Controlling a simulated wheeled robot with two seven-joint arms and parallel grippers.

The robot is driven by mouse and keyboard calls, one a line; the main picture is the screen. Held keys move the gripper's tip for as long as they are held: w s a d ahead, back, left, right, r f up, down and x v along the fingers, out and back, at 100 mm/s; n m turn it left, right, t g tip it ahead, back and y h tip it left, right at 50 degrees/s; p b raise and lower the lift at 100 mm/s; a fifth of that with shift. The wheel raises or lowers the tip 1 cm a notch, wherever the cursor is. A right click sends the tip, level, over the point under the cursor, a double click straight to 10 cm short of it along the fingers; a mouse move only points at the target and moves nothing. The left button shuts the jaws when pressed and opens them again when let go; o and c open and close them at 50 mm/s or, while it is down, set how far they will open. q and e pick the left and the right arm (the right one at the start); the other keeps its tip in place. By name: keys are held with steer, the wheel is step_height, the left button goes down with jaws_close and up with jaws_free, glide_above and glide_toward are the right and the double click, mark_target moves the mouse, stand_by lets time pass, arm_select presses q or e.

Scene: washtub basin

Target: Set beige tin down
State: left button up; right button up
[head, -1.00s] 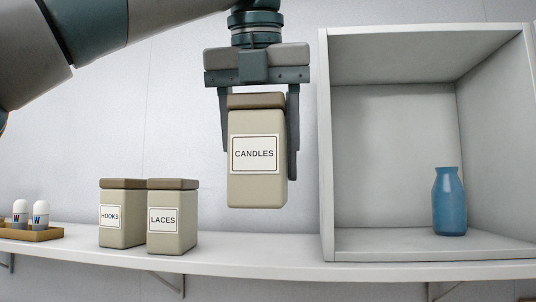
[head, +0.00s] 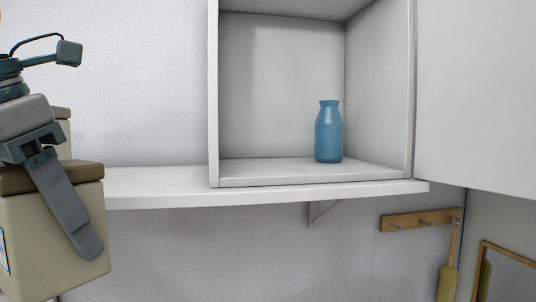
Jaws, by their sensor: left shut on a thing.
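My left gripper (head: 66,205) is at the left edge of the head view, shut on a beige tin (head: 35,235) with a brown lid. The tin is close to the camera and tilted in the picture; its left side is cut off by the frame, and only a sliver of its label shows. One grey finger lies along its near side; the other finger is hidden. The white shelf (head: 155,188) runs behind and to the right of the tin. My right gripper is not in view.
A white open box (head: 214,100) stands on the shelf with a blue bottle (head: 328,135) inside. Another beige tin (head: 63,135) is mostly hidden behind my gripper. A wooden peg rail (head: 420,220) hangs low at right.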

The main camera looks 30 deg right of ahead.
arm_select(q)
steer(key=s+a+f+m+g+y, duration=0.1)
steer(key=a+f+m, duration=0.6)
steer(key=f, duration=0.7)
steer(key=s+a+f+m+g+y, duration=0.1)
steer(key=a+f+m+g, duration=0.2)
steer(key=a+f+m, duration=0.4)
steer(key=s+a+f+m+g+y, duration=0.1)
steer(key=a+f+m, duration=0.6)
steer(key=f, duration=1.6)
steer(key=shift+a+f+m+g+y, duration=0.2)
steer(key=shift+a+m+g+y, duration=0.4)
steer(key=shift+m, duration=0.6)
steer(key=shift+s+d, duration=0.1)
steer(key=shift+d, duration=0.1)
steer(key=shift+a, duration=0.1)
step_height(320, 180, down, 14)
steer(key=b, duration=1.4)
steer(key=shift+f, duration=0.25)
